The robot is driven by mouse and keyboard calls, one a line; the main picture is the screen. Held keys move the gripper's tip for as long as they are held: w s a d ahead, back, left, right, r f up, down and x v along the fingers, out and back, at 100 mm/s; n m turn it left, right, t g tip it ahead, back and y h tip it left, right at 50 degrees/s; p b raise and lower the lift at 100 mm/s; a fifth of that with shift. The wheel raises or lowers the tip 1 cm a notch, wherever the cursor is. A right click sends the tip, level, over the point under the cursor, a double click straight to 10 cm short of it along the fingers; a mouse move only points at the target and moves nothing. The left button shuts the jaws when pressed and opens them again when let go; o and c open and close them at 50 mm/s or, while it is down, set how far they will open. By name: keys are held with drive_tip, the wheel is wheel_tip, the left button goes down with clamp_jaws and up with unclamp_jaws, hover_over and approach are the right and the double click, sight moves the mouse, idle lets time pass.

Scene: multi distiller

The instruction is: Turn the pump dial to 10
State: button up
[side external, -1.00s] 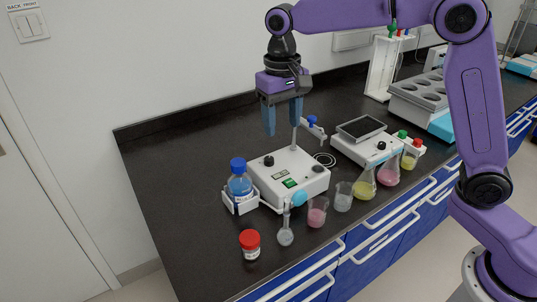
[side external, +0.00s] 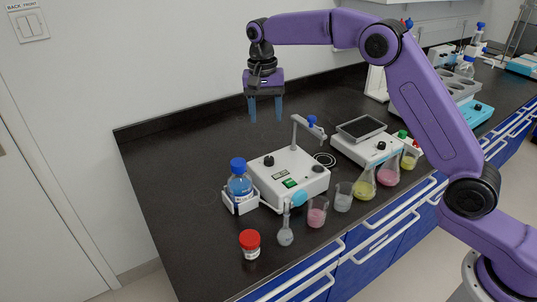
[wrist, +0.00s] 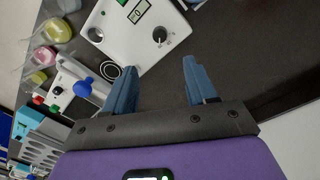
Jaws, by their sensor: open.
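The white pump box (side external: 290,176) stands on the dark bench with a black dial (side external: 268,161) on its top left, a small display and a green switch (side external: 289,183). In the wrist view the black dial (wrist: 159,35) is on the white box (wrist: 135,50), beyond my fingertips. My gripper (side external: 265,119) is open and empty, pointing down, in the air above and behind the box. In the wrist view its blue fingers (wrist: 160,72) are spread apart, with bare bench between them. The dial's number marks are too small to read.
A blue-capped bottle (side external: 239,182) stands left of the box, and a metal stand arm (side external: 308,127) rises behind it. A red-lidded jar (side external: 250,243), flasks and beakers line the front. A balance (side external: 362,133) is at right. The back left bench is clear.

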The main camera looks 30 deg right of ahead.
sight(269, 158)
drive_tip(key=f, duration=1.3)
drive_tip(key=shift+s+d+f, duration=0.2)
drive_tip(key=shift+d+f, duration=0.1)
clamp_jaws()
